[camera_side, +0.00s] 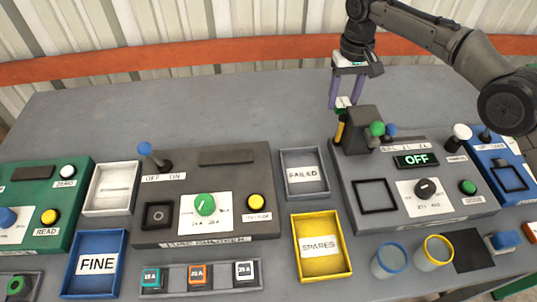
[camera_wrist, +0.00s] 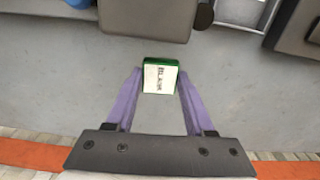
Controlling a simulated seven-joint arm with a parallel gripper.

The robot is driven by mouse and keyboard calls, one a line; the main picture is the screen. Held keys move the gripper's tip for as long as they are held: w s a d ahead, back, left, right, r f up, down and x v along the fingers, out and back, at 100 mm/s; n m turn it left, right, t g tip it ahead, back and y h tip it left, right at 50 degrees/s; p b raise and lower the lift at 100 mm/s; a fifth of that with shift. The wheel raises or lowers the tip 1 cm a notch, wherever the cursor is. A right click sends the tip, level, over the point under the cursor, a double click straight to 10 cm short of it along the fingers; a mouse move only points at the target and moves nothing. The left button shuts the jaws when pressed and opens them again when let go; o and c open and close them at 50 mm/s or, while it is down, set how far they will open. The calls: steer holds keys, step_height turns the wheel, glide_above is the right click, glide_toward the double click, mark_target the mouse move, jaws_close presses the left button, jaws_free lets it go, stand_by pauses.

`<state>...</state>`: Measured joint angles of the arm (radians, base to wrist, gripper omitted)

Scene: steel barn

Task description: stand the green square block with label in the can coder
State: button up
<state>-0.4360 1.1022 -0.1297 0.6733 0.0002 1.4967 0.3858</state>
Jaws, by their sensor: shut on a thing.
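The green square block (camera_side: 342,110) is between the purple fingers of my gripper (camera_side: 346,103), behind the grey tower of a control box. In the wrist view the block (camera_wrist: 160,77) shows a white label with dark print facing the camera, and my gripper (camera_wrist: 158,85) is shut on it from both sides. The grey control box (camera_side: 350,178) has a display reading OFF, a dial and an empty black square frame (camera_side: 376,196). A blue box (camera_side: 505,168) at the right edge also has a square frame. I cannot read which one is the can coder.
The grey box's tower (camera_side: 363,131) with green and blue knobs stands close in front of the block. A FAILED tray (camera_side: 304,158), a yellow SPARES tray (camera_side: 319,268) and two cups (camera_side: 389,262) sit nearby. The back of the table (camera_side: 200,110) is clear.

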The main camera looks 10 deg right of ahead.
glide_above(314, 143)
steer(key=shift+m, duration=0.3)
steer(key=shift+f, duration=3.75)
steer(key=o, duration=1.3)
steer(key=shift+f, duration=0.15)
steer(key=shift+r, duration=6.2)
